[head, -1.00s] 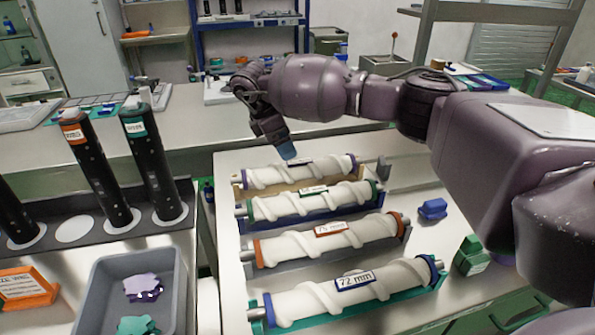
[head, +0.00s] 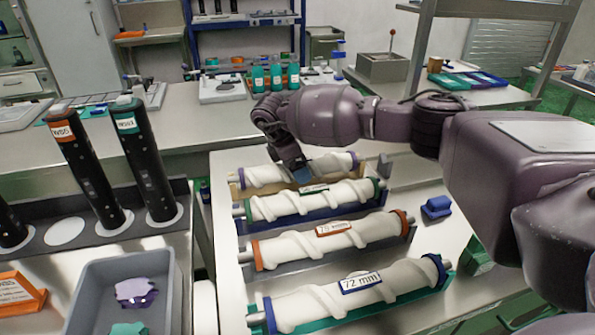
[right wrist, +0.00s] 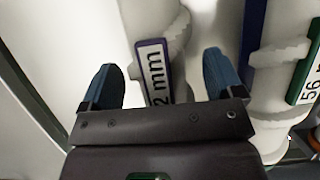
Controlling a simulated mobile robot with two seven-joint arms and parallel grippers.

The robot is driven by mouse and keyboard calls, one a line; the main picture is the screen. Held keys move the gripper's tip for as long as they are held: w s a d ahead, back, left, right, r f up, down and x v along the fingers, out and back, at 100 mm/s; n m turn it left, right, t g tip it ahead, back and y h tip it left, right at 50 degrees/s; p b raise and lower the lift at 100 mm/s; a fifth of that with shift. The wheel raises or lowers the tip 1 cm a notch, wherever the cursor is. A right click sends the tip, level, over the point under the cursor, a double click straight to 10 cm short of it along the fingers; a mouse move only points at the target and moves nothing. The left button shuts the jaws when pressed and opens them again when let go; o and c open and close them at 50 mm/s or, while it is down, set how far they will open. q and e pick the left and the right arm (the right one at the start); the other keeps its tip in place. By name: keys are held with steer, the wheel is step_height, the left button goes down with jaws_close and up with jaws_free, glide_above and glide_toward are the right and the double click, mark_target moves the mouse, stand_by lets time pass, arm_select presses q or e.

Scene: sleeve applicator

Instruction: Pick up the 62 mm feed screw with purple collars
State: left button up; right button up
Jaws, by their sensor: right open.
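The feed screw with purple collars (head: 265,176) is white and spiralled. It lies in the farthest cradle of the row in the head view. Its purple-edged label (right wrist: 153,72) shows in the right wrist view, partly cut off and ending in "2 mm". My right gripper (head: 303,177) is over the middle of this screw and hides its label in the head view. In the right wrist view its two blue fingertips (right wrist: 162,80) are open, one on each side of the screw. I cannot tell whether they touch it. My left gripper is not in view.
Nearer are screws with green collars (head: 312,202), orange collars (head: 330,238) and blue collars marked 72 mm (head: 355,292), each in a cradle. A blue block (head: 436,208) lies right. Black tubes (head: 150,165) stand in a rack left, behind a grey bin (head: 85,300).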

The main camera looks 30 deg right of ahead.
steer(key=shift+d+f, duration=0.25)
steer(key=shift+f, duration=0.3)
steer(key=shift+r, duration=0.1)
steer(key=shift+c, duration=0.2)
steer(key=c, duration=1.2)
steer(key=shift+c, duration=1)
steer(key=shift+r, duration=0.15)
